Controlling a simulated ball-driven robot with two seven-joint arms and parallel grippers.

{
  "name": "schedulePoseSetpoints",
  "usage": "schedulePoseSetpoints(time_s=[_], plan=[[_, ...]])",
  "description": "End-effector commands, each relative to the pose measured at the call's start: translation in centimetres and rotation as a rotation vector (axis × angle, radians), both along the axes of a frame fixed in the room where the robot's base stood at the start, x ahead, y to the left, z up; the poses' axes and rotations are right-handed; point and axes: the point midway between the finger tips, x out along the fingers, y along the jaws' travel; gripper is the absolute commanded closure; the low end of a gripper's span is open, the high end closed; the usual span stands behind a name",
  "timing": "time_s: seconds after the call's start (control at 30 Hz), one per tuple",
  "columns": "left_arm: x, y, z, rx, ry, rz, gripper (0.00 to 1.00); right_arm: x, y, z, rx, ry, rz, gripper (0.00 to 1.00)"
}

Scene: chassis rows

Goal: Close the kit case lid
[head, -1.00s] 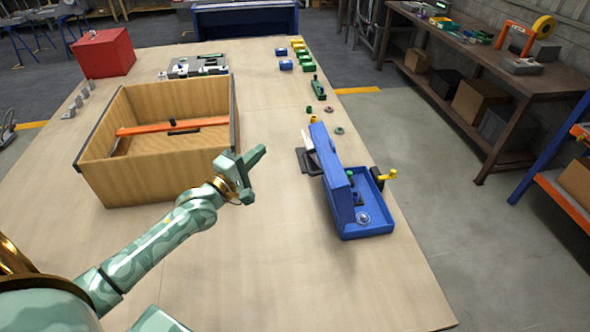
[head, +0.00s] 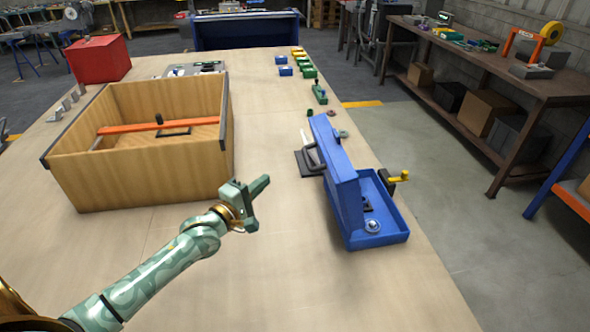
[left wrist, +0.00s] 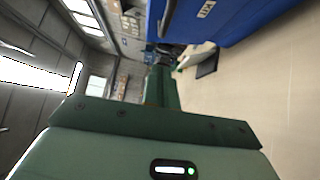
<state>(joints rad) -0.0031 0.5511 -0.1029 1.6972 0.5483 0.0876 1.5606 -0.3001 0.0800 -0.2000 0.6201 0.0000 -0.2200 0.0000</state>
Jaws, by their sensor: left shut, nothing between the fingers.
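The blue kit case (head: 384,238) stands near the table's right edge in the head view. Its lid (head: 338,172) is up, standing nearly upright along the case's left side. A few small parts show in the case's tray. The lid's blue face (left wrist: 235,18) also fills the upper right of the left wrist view, with a small label on it. My left gripper (head: 262,187) is shut and empty, above the table to the left of the lid and apart from it. My right gripper is in neither view.
A large wooden box (head: 140,181) with an orange bar inside stands left of my left gripper. A dark flat item with a handle (head: 309,160) lies left of the lid. Several green, blue and yellow blocks (head: 308,72) line the far right edge. The table's front middle is clear.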

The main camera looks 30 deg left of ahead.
Motion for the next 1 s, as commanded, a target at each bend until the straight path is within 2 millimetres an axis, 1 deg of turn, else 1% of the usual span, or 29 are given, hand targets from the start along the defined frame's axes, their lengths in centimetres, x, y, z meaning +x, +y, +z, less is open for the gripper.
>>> schedulePoseSetpoints(time_s=[0.03, 0.2, 0.3, 0.37, 0.4, 0.5, 0.6, 0.73, 1.0], plan=[[1.1, -0.2, -0.1, 0.000, -0.003, 0.000, 1.00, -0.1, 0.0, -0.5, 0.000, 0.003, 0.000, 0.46], [4.8, -0.7, -0.1, 0.000, -0.001, 0.000, 1.00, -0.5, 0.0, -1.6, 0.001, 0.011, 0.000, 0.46], [6.9, -1.1, 0.0, 0.000, -0.001, -0.001, 1.00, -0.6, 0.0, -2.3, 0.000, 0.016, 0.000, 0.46], [7.7, -1.6, 0.1, -0.002, 0.000, -0.001, 1.00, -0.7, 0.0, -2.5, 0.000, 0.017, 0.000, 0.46], [8.0, -2.2, 0.2, -0.005, 0.000, -0.001, 1.00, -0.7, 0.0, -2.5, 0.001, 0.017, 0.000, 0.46], [8.8, -3.3, 0.4, -0.003, -0.001, -0.001, 1.00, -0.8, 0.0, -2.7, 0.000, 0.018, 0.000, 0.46], [9.3, -3.9, 0.5, -0.001, 0.000, -0.001, 1.00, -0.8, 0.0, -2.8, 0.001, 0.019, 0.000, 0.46], [9.5, -4.3, 0.5, -0.001, 0.000, 0.000, 1.00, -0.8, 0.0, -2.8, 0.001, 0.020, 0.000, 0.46], [9.6, -4.3, 0.6, 0.000, 0.001, 0.000, 1.00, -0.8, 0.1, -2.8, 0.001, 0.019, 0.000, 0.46]])
